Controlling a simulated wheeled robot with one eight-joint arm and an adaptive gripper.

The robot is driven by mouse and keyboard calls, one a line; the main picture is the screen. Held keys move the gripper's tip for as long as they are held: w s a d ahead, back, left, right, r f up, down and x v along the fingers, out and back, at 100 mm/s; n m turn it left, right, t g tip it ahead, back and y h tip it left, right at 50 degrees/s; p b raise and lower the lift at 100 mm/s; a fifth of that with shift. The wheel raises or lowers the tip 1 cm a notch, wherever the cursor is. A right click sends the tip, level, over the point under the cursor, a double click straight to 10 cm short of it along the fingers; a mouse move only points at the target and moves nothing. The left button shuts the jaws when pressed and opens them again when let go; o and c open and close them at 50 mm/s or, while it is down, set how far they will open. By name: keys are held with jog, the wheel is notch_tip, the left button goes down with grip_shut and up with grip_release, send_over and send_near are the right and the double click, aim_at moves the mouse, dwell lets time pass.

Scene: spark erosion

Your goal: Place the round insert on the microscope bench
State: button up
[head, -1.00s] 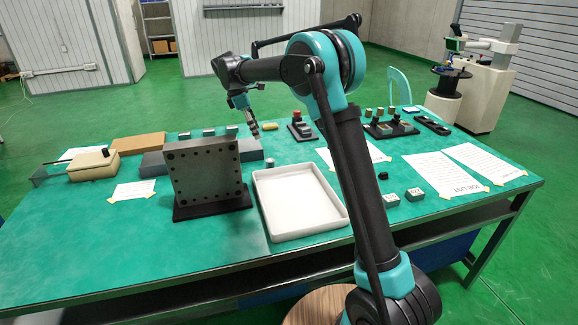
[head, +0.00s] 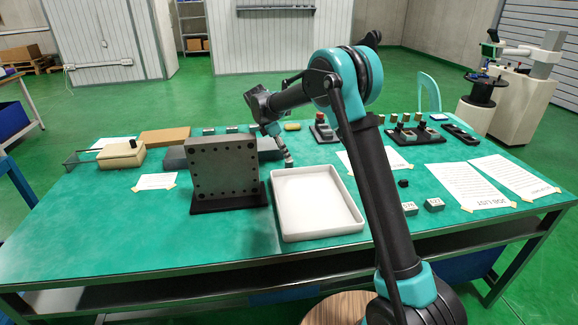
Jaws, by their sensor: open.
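My gripper (head: 288,160) is small in the head view, pointing down by the far left corner of the white tray, near the end of a grey block. It is open. In the earlier frame a small dark round piece stood at about this spot; now the fingers cover it, and I cannot tell whether they touch it. It may be the round insert. The pale bench (head: 527,105) with the microscope (head: 545,55) on it stands on the floor beyond the table, at the far right.
The white tray (head: 318,232) and an upright drilled plate (head: 223,172) stand in front of the gripper. A dark holder (head: 418,137) with small parts stands at the back right.

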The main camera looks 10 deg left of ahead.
aim_at(289, 164)
jog(key=shift+s+x, duration=0.15)
jog(key=shift+x, duration=1.25)
jog(key=shift+s+x, duration=0.15)
jog(key=shift+x, duration=1.2)
grip_shut()
